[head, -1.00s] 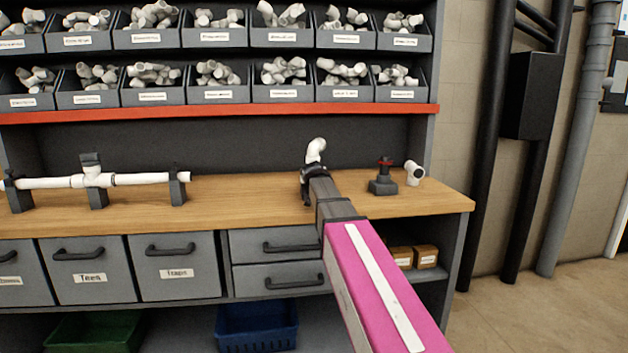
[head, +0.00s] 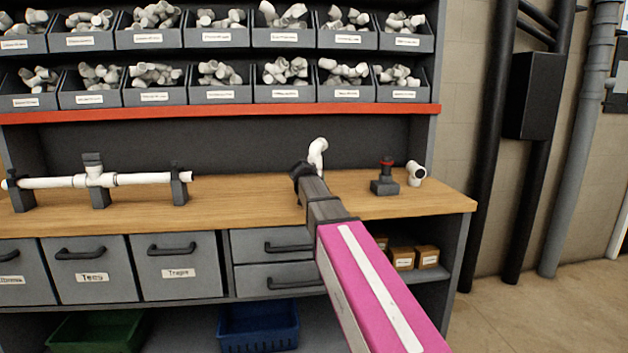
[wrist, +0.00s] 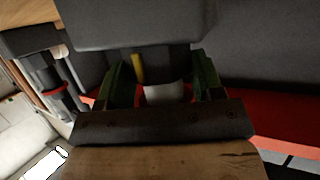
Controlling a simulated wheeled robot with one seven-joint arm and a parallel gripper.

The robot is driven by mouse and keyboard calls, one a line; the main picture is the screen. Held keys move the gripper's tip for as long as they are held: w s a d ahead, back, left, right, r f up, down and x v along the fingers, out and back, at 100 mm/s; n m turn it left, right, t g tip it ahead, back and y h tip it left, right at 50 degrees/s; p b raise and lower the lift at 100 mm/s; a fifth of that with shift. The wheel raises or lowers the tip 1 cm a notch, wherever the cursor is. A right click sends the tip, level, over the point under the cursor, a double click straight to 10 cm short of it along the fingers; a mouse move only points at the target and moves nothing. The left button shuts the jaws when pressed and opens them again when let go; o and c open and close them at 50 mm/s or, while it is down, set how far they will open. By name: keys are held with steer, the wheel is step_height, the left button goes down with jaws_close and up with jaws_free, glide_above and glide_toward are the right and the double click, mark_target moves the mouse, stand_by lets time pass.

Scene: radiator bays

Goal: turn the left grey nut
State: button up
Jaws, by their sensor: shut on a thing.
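A white pipe with a tee (head: 95,175) lies level across several dark grey stands on the left of the bench. My gripper (wrist: 160,88) is far to the right of this pipe, above the bench's middle right. In the wrist view its green-edged fingers are shut on a pale, rounded piece (wrist: 164,94). It looks like the white elbow (head: 317,155) that shows beside my gripper's end in the head view. Part of that elbow is hidden behind my gripper.
The wooden bench top (head: 240,198) is clear between pipe and gripper. A grey fixture with a red top (head: 385,180) and a white fitting (head: 416,173) stand to the right. A red-edged shelf (head: 220,112) holding bins of fittings hangs above.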

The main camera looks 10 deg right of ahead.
steer(key=shift+f, duration=0.1)
steer(key=o, duration=0.9)
steer(key=v, duration=1.1)
steer(key=shift+w, duration=0.1)
